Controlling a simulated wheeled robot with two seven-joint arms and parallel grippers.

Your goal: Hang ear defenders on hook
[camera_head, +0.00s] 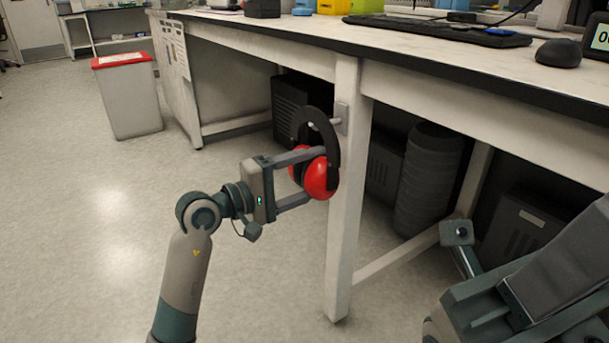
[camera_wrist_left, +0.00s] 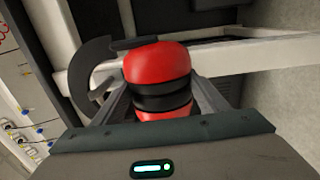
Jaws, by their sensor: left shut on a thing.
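The ear defenders (camera_head: 320,178) have red cups and a dark headband. My left gripper (camera_head: 314,172) is shut on the cups, with the headband arching above the fingers. In the left wrist view the ear defenders (camera_wrist_left: 158,65) sit between the fingers. The hook (camera_head: 338,120) is a light peg on a small plate on the bench leg. The headband's upper part is right at the peg, which seems to pass within or beside the band; I cannot tell if they touch. My right gripper (camera_head: 458,236) shows only in part at the lower right, and its fingertips are not clear.
The white bench leg (camera_head: 345,230) stands just behind the ear defenders, under the bench top (camera_head: 420,50). A white bin with a red lid (camera_head: 126,95) stands at the left. The floor on the left is clear.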

